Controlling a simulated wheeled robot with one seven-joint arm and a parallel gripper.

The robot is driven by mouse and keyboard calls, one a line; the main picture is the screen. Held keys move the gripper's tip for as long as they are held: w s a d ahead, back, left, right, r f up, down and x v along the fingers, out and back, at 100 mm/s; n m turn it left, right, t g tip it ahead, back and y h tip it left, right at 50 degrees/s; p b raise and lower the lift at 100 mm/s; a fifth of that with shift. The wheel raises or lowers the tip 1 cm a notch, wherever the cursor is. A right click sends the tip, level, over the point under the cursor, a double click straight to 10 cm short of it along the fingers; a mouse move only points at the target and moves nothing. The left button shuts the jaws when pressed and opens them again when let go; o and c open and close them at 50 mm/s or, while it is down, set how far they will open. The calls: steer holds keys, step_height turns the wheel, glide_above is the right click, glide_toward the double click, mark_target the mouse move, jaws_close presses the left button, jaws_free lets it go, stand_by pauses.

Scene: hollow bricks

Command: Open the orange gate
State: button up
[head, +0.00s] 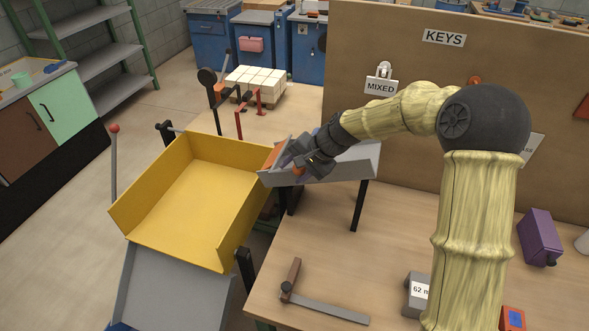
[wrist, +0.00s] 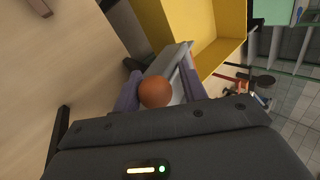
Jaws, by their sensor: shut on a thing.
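The orange gate (head: 271,157) shows as a small orange panel at the left end of a raised grey chute (head: 352,163), beside the yellow tray (head: 165,215). My gripper (head: 296,162) is at that end and covers part of the gate. In the wrist view, my gripper (wrist: 158,95) has its two purple-grey fingers on either side of a round orange knob (wrist: 157,91) and is shut on it. A grey edge lies just behind the knob. How far the gate stands open cannot be told.
The yellow tray also shows in the wrist view (wrist: 218,55). A grey ramp (head: 175,287) lies below it. Black posts and a red stand (head: 239,122) are behind. A brown KEYS board (head: 430,75) stands behind my arm.

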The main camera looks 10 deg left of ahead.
steer(key=shift+o, duration=0.6)
steer(key=shift+s+d+f, duration=0.15)
steer(key=shift+d+f, duration=0.1)
steer(key=shift+f, duration=0.25)
steer(key=shift+s+d+f, duration=0.1)
steer(key=shift+d+f, duration=0.1)
steer(key=shift+f, duration=0.3)
steer(key=o, duration=1)
steer(key=shift+w+a+f, duration=0.1)
steer(key=shift+w+a, duration=0.05)
steer(key=shift+w, duration=0.15)
steer(key=shift+a+r, duration=0.3)
